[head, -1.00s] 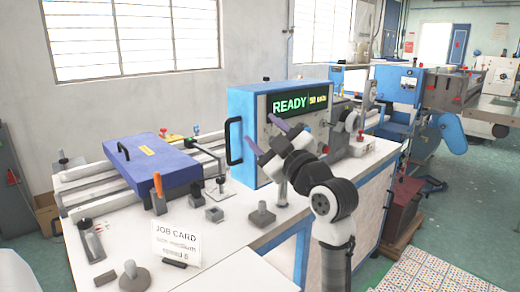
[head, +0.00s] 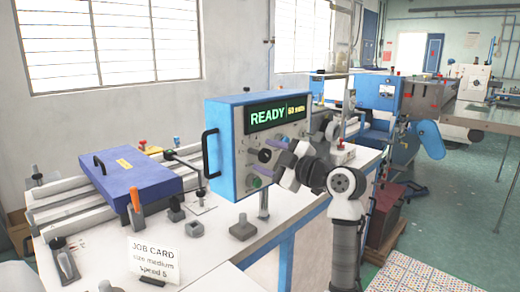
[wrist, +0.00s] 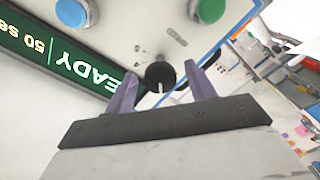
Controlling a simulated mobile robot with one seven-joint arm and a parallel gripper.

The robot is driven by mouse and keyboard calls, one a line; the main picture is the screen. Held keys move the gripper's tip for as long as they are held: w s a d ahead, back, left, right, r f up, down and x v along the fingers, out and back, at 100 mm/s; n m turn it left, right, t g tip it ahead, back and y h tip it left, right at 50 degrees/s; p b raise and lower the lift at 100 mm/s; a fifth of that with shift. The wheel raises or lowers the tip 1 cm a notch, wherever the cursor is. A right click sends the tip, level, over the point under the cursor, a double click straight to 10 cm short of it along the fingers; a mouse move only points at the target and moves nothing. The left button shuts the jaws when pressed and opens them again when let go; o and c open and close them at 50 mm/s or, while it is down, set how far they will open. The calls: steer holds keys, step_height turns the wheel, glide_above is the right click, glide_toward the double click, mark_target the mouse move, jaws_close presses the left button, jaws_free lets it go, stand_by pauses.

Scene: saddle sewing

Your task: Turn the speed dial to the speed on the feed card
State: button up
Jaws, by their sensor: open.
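The job card (head: 153,262) stands on the near left of the white bench and reads "JOB CARD, size medium, speed 5". The blue and white control box (head: 222,150) shows a lit display (head: 267,116) reading "READY" and "50" with a unit. My gripper (head: 268,154) is in front of the panel, its purple fingers apart. In the wrist view, a round black dial (wrist: 160,72) with a white pointer mark lies between the fingertips (wrist: 160,69). I cannot tell whether the fingers touch it. No numbers around the dial are readable.
In the wrist view, a green button (wrist: 209,10) and a blue button (wrist: 72,12) sit on the panel near the dial. A black handle (head: 209,154) sticks out from the box's left side. A purple-blue clamp plate (head: 135,178) lies to the left.

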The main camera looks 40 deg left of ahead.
mark_target(268, 157)
steer(key=shift+w+a+p, duration=0.1)
steer(key=shift+a+p, duration=0.2)
steer(key=shift+a, duration=1.25)
steer(key=c, duration=1)
